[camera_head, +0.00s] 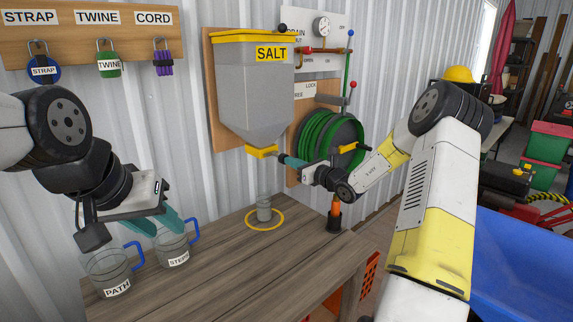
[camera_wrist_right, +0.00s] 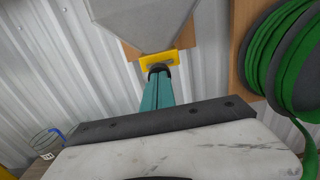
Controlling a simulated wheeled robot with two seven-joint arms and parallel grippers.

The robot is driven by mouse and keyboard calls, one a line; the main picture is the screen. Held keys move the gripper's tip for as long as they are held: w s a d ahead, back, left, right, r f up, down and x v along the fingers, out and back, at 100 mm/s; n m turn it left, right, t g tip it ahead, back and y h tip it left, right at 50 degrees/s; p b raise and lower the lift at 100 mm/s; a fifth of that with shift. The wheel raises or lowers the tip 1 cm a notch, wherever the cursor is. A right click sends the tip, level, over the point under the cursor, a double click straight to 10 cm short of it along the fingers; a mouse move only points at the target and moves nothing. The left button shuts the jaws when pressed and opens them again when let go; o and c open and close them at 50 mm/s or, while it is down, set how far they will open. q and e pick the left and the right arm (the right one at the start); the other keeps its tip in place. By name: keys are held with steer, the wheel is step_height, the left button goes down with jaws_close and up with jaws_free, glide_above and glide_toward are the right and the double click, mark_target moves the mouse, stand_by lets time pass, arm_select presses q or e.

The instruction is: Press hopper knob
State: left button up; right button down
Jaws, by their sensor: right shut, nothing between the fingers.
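The grey salt hopper (camera_head: 248,95) hangs on the wall with a yellow lid and a tapered bottom. Its yellow outlet (camera_head: 262,152) has a small dark knob (camera_wrist_right: 158,69) on its front in the right wrist view. My right gripper (camera_head: 285,159) is shut, with its teal fingertips pointing at the knob. The tips are at or very close to it; I cannot tell whether they touch. They partly hide the knob. My left gripper (camera_head: 165,229) appears open and empty above the labelled mugs at the left.
A small glass (camera_head: 264,208) stands inside a yellow ring (camera_head: 281,220) on the wooden bench (camera_head: 215,260), below the outlet. The PATH mug (camera_head: 112,270) and STEPS mug (camera_head: 175,246) stand at the left. A green hose reel (camera_head: 318,135) is right of the hopper; an orange-handled tool (camera_head: 335,212) stands on the bench.

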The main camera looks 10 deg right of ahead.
steer(key=x, duration=0.3)
steer(key=shift+w+a, duration=0.1)
steer(key=shift+w, duration=0.1)
steer(key=shift+r, duration=0.1)
